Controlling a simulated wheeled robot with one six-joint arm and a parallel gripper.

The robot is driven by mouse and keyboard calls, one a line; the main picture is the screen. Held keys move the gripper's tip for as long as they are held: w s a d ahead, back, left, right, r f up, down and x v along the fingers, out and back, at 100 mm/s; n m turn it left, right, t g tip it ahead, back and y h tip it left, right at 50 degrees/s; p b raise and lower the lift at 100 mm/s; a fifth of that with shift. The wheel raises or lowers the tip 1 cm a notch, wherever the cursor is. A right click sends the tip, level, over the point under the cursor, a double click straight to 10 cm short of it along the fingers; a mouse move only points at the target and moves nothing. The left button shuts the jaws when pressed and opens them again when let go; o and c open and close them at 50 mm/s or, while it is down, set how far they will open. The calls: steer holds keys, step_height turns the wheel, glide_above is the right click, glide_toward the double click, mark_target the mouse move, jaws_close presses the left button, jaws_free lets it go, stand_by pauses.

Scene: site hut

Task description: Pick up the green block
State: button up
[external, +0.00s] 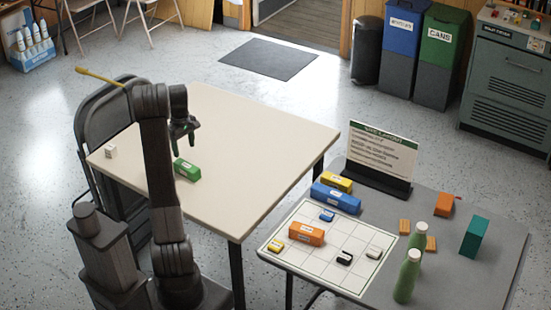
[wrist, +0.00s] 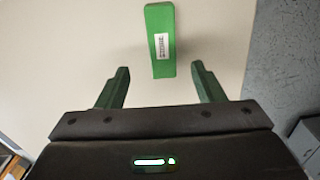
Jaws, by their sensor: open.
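The green block (external: 187,170) lies on the cream table (external: 250,130), left of the table's middle, with a small white label on it. In the wrist view the green block (wrist: 160,40) is ahead of the fingers, roughly centred between them, with its long side pointing away from me. My gripper (external: 185,140) is above the table, a little above and beyond the block in the external view. In the wrist view my gripper (wrist: 160,80) shows two green fingers spread apart with nothing between them. The fingers do not touch the block.
A small white cube (external: 110,152) sits at the table's left edge. A grey table (external: 460,270) at the right holds a gridded white mat with blocks, a sign (external: 380,155) and green bottles (external: 407,275). Most of the cream table is clear.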

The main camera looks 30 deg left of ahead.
mark_target(186, 165)
step_height(186, 165, down, 4)
steer(key=shift+f, duration=0.2)
steer(key=f, duration=0.2)
steer(key=f+b, duration=0.1)
steer(key=f, duration=0.2)
steer(key=shift+s+d, duration=0.2)
steer(key=c, duration=1.1)
steer(key=shift+r, duration=0.1)
steer(key=shift+c, duration=0.2)
